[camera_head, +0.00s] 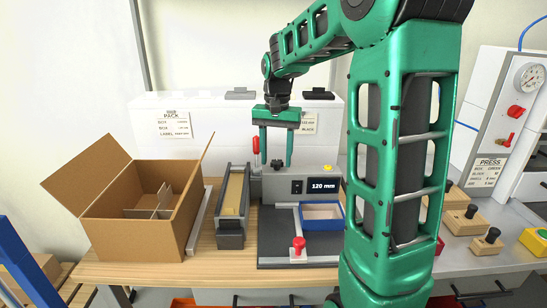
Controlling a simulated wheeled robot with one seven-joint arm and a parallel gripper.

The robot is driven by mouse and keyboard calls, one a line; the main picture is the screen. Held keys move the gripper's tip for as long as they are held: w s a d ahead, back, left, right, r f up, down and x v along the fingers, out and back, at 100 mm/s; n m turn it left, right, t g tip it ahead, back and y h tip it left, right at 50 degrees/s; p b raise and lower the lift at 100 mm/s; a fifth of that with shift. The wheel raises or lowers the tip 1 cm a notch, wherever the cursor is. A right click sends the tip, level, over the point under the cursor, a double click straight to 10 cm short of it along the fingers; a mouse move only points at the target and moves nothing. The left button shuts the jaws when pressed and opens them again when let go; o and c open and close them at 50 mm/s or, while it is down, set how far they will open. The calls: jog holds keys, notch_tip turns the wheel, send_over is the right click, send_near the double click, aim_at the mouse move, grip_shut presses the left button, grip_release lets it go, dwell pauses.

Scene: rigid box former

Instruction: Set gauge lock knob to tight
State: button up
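My gripper (276,163) points down with its two green fingers spread, above and behind the grey box former (300,184), whose display (322,186) reads 120 mm. A small dark knob (277,165) on top of the former shows between the fingertips; I cannot tell whether they touch it. A red knob (298,243) stands on the light gauge bar at the front of the dark base plate (275,222), well clear of the gripper. No label shows which knob is the gauge lock, and I cannot read either knob's setting.
A red-handled lever (256,150) stands just left of the left finger. A blue-rimmed tray (321,215) sits on the base plate. An open cardboard box (130,227) and a grey trough (232,205) stand to the left. Wooden blocks with black knobs (486,240) and a press are at right.

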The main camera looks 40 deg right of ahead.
aim_at(276, 161)
notch_tip(276, 161, up, 11)
jog(key=shift+f, duration=0.15)
dwell(0.4)
dwell(0.5)
jog(key=s+a+f+n, duration=0.1)
jog(key=s+f, duration=0.4)
jog(key=s, duration=0.4)
jog(key=s+a+f+n, duration=0.1)
jog(key=s+f, duration=0.5)
jog(key=s, duration=0.4)
jog(key=s+a+f+n, duration=0.1)
jog(key=s+f, duration=0.4)
jog(key=s, duration=0.4)
jog(key=shift+s+f, duration=0.4)
